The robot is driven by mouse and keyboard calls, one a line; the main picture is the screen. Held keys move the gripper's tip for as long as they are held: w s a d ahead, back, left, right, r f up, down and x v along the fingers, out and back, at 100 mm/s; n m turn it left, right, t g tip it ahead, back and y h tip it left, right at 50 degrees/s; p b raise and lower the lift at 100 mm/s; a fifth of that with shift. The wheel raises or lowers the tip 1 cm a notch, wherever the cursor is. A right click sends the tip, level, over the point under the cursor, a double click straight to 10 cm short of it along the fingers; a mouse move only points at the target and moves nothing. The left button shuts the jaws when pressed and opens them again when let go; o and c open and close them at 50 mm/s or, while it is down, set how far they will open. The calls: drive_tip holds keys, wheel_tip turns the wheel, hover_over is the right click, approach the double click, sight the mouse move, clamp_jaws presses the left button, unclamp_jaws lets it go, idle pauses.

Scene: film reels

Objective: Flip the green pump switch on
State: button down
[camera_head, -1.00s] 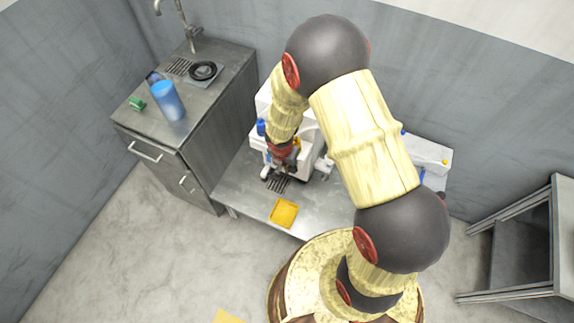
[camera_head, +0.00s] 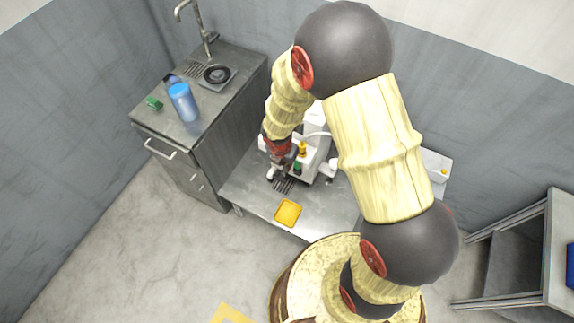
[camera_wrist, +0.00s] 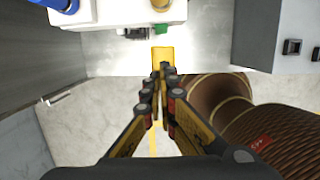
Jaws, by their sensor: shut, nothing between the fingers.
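A small green part (camera_head: 298,167), which looks like the green switch, sits low on the front of the white machine (camera_head: 316,155). It also shows in the wrist view (camera_wrist: 162,29) at the machine's lower edge; its setting is too small to tell. My gripper (camera_head: 272,174) is at the machine's front left in the head view, left of the green part and apart from it. In the wrist view my gripper (camera_wrist: 166,72) is shut and empty, its fingertips over the yellow tray (camera_wrist: 163,55). My arm hides part of the machine.
The machine stands on a metal table (camera_head: 245,187) with the yellow tray (camera_head: 288,213) in front. A sink cabinet (camera_head: 150,125) with a blue bottle (camera_head: 183,102) stands at the left. A grey box with black switches (camera_wrist: 292,46) is at the right in the wrist view.

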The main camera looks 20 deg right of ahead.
idle(0.3)
drive_tip(key=s+d+r+m+t, duration=0.1)
drive_tip(key=s+d+r+m, duration=0.1)
drive_tip(key=r+m, duration=0.75)
drive_tip(key=s+d+r+m+t, duration=0.15)
drive_tip(key=r+m, duration=0.25)
drive_tip(key=r, duration=1)
drive_tip(key=s+r+m+t+y, duration=0.1)
drive_tip(key=s+r+m, duration=1.1)
drive_tip(key=s+m, duration=0.1)
drive_tip(key=shift+s+a+r+y+b, duration=0.3)
drive_tip(key=shift+s+r+b, duration=0.1)
drive_tip(key=shift+s, duration=0.4)
drive_tip(key=shift+d+m+t, duration=0.1)
drive_tip(key=shift+m+t, duration=0.15)
